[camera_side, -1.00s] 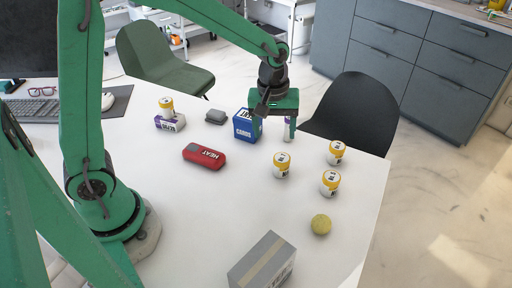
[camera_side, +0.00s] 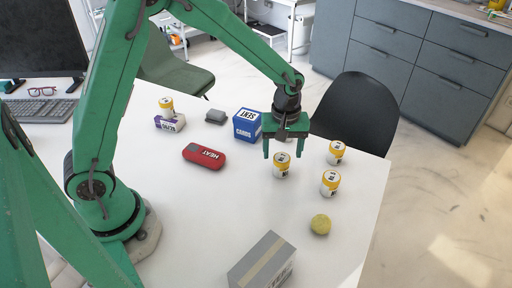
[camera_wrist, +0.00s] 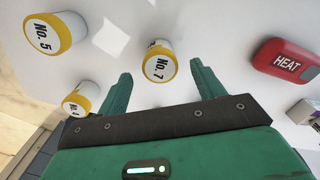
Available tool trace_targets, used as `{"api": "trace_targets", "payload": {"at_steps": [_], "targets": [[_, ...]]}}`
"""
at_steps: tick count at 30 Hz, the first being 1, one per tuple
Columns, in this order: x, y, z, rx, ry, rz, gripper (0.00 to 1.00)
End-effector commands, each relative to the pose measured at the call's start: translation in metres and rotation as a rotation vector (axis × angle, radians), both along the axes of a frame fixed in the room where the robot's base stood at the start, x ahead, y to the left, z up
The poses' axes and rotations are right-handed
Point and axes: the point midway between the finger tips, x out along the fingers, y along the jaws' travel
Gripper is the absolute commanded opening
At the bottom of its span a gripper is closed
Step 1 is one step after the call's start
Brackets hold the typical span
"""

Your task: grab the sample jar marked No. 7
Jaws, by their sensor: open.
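The sample jar marked No. 7 (camera_wrist: 160,65) has a white lid with black lettering and a yellow band. In the wrist view it lies just beyond and between my fingertips. In the side view it appears to be the jar (camera_side: 281,170) nearest the red HEAT case, standing upright on the table. My gripper (camera_side: 283,156) is open and empty, fingers down, above and slightly behind this jar. The wrist view also shows my gripper (camera_wrist: 161,71) with its fingers apart. Contact with the jar is not visible.
A No. 5 jar (camera_wrist: 50,33) and another similar jar (camera_wrist: 78,104) stand nearby.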

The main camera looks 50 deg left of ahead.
Motion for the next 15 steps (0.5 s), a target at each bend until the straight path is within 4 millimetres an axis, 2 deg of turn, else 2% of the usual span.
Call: {"api": "trace_targets", "payload": {"at_steps": [8,15], "targets": [[-0.001,0.0,-0.008,0.0,0.002,0.0,0.68],[-0.001,0.001,-0.035,0.001,0.004,0.0,0.68]]}}
